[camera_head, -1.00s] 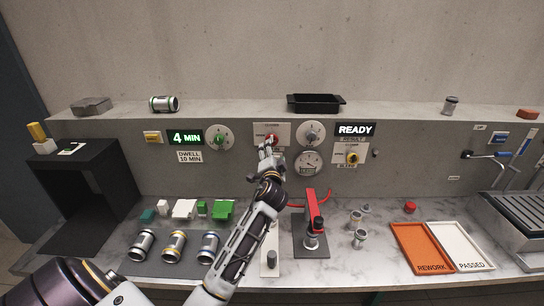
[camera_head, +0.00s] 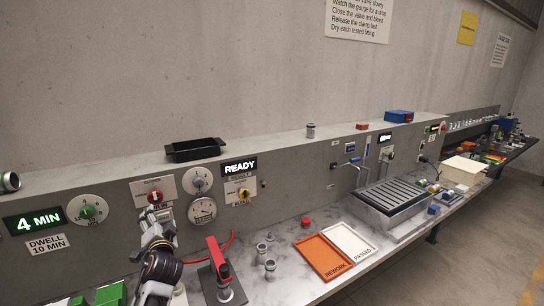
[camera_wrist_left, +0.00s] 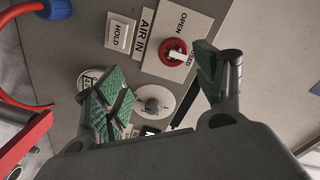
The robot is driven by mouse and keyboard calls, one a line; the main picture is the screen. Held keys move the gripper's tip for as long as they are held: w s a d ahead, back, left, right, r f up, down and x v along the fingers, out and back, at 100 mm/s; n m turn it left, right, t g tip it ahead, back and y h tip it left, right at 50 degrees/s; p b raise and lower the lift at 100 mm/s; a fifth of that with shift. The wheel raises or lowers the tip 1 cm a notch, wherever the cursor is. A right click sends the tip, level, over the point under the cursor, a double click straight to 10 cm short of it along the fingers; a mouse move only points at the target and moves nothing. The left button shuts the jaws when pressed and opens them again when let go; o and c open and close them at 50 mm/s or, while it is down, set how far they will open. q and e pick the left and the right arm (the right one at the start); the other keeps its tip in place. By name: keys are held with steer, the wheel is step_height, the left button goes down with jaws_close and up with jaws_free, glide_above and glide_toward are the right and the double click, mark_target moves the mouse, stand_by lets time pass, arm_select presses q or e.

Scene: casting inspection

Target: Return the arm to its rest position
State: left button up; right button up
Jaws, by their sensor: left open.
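My left arm comes in from the lower left in the head view. My left gripper (camera_head: 152,222) is open and empty, just below and in front of the red valve knob (camera_head: 154,196). In the left wrist view, the two green-padded fingers of the gripper (camera_wrist_left: 166,88) are spread wide. The red knob (camera_wrist_left: 173,52) shows beyond them on a plate marked AIR IN, OPEN and partly CLOSED, with no finger touching it. My right gripper is not in view.
A red clamp stand (camera_head: 217,262) with a red hose is right of the arm. Small fittings (camera_head: 270,268), the orange REWORK tray (camera_head: 318,252) and white PASSED tray (camera_head: 352,240) lie further right. A pressure gauge (camera_head: 203,210) and READY display (camera_head: 239,166) are on the panel.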

arm_select(q)
steer(key=s+d+f+n+g+h, duration=0.1)
steer(key=s+d+f+g+h, duration=0.2)
steer(key=s+f, duration=0.45)
steer(key=s+d+f+n+g+h, duration=0.1)
steer(key=s+d+f+g+h, duration=0.2)
steer(key=s+f, duration=0.5)
steer(key=s+d+f+g+h, duration=0.2)
steer(key=s+d+f+g, duration=0.15)
steer(key=s+d, duration=0.35)
steer(key=s+d+f+g+h, duration=0.15)
steer(key=s+d+f, duration=0.25)
steer(key=s, duration=0.6)
step_height(320, 180, down, 34)
steer(key=s+g+b, duration=0.1)
steer(key=s+g, duration=0.1)
steer(key=s+a+f, duration=0.2)
steer(key=s+f, duration=0.8)
steer(key=s, duration=0.1)
steer(key=s+a+f+g+b, duration=0.1)
steer(key=s+f, duration=1)
steer(key=shift+s+a+f+b, duration=0.25)
steer(key=shift+s+a+b, duration=0.05)
steer(key=shift+a, duration=0.1)
steer(key=shift+y, duration=0.25)
